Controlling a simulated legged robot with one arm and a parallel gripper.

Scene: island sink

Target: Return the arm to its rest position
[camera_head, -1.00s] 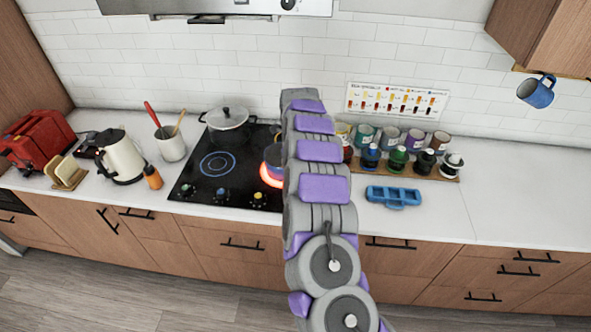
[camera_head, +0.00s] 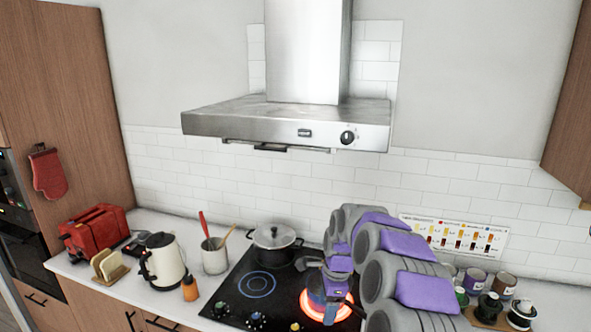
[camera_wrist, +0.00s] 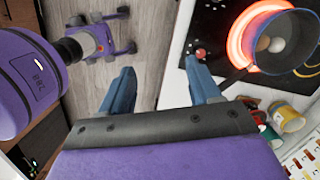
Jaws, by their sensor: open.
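My gripper (camera_wrist: 160,88) shows in the wrist view with its two blue fingers apart and nothing between them. The grey floor shows between and beyond the fingers, along with purple and grey parts of my own body. In the head view my grey and purple arm rises from the bottom right and bends over the right side of the cooktop. I cannot make out the fingers clearly there.
A dark blue pot (camera_wrist: 281,38) with round pale items inside sits by the glowing burner (camera_wrist: 240,47). The cooktop (camera_head: 238,308) also holds a lidded pot (camera_head: 273,243). A range hood (camera_head: 285,122) hangs above. Bottles and mugs stand at the right.

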